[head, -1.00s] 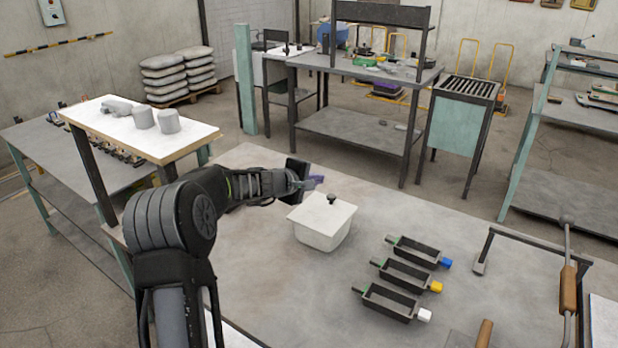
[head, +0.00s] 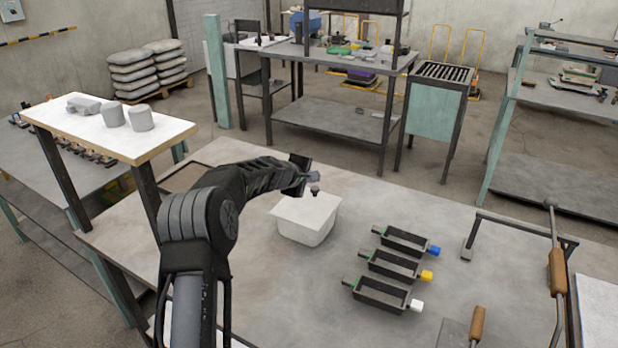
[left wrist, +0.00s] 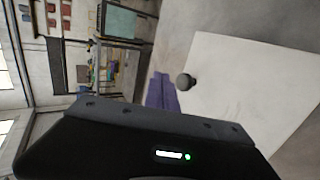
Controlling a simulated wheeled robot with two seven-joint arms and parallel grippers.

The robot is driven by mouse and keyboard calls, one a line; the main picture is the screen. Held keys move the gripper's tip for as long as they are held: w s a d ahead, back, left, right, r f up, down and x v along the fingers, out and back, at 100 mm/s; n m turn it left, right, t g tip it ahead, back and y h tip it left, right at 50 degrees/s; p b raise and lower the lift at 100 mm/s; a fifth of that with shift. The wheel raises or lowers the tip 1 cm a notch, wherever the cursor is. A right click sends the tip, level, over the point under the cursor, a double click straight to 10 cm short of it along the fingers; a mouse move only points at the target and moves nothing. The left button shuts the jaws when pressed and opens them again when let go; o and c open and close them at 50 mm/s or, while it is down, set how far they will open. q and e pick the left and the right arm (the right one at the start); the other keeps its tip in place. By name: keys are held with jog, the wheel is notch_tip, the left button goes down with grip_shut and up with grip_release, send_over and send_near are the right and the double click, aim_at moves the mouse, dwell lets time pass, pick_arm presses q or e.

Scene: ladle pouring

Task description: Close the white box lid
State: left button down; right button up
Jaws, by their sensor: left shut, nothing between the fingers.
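The white box (head: 305,234) stands on the grey table. Its white lid (head: 300,209) lies over the top and looks flat, with no clear gap visible. A dark round knob (head: 315,190) sits at the lid's far side. The lid (left wrist: 245,85) and knob (left wrist: 185,81) also show in the left wrist view. My left gripper (head: 312,177) is shut and empty, just above and behind the knob in the head view. Its purple fingertips (left wrist: 161,94) show beside the knob in the left wrist view; I cannot tell if they touch. My right gripper is not in view.
Several dark trays (head: 390,265) with coloured ends lie right of the box. A metal frame with a wooden-handled rod (head: 557,270) stands at the right. A raised white shelf (head: 105,130) is at the left. The table around the box is mostly clear.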

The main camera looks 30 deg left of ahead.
pick_arm(q)
jog(key=shift+w+f+b, duration=0.35)
jog(key=shift+f, duration=0.45)
notch_tip(320, 180, up, 4)
jog(key=p, duration=0.2)
jog(key=shift+a+r+p, duration=0.15)
jog(key=shift+r+p, duration=0.05)
jog(key=shift+p, duration=0.15)
notch_tip(320, 180, up, 10)
jog(key=shift+a+f, duration=0.2)
jog(key=shift+a, duration=0.05)
jog(key=shift+f, duration=0.1)
